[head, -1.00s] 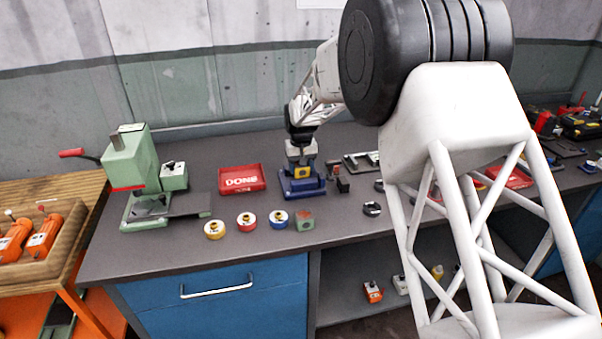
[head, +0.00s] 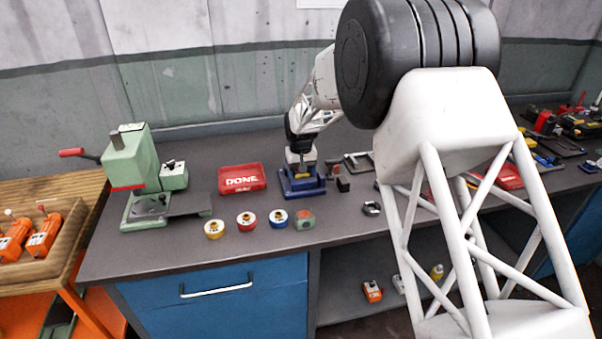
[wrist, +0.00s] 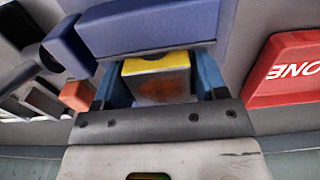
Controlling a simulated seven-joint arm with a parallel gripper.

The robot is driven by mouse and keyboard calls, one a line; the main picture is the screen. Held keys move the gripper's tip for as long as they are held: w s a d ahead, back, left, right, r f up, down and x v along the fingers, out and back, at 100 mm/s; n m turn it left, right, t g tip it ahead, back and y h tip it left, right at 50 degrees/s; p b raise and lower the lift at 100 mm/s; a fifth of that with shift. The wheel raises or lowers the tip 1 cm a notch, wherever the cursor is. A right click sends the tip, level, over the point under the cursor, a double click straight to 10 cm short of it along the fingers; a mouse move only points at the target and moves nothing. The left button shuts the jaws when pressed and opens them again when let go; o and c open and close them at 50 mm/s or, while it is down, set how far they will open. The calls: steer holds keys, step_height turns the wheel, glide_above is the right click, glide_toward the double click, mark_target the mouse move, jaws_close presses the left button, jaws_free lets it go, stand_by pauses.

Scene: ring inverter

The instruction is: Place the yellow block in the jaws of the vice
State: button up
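The blue vice (head: 302,187) stands on the bench near its back middle. My gripper (head: 301,168) points down right over it. In the wrist view the yellow block (wrist: 157,66) has a yellow upper edge and a grey face with a reddish patch. The two blue fingers of my gripper (wrist: 158,80) flank the block closely on both sides, and it looks gripped. A blue vice part (wrist: 150,28) lies directly beyond the block. How deep the block sits between the jaws is hidden.
A red tray marked DONE (head: 241,179) is left of the vice. Several round parts and a green cube (head: 304,220) line the front. A green press (head: 145,175) stands at the left. Small dark blocks (head: 342,184) sit close to the vice's right.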

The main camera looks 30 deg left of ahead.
steer(key=shift+r, duration=0.1)
step_height(320, 180, up, 12)
stand_by(0.8)
stand_by(0.8)
steer(key=s+d+r+m, duration=0.1)
steer(key=s+d+r, duration=0.3)
steer(key=d, duration=0.9)
steer(key=s+d+r+m+t, duration=0.15)
steer(key=d+r, duration=0.45)
steer(key=d, duration=0.7)
steer(key=s+d+r+m, duration=0.25)
steer(key=d+r, duration=0.35)
steer(key=d, duration=0.8)
steer(key=s+d+f+m, duration=0.2)
steer(key=s+d, duration=1.1)
steer(key=s, duration=0.3)
steer(key=s+d+f+m+t, duration=0.1)
steer(key=s+d+f+m, duration=0.1)
steer(key=s+d, duration=1.1)
steer(key=s+f, duration=0.1)
steer(key=s, duration=0.1)
steer(key=shift+s+f, duration=0.35)
steer(key=shift+s, duration=0.05)
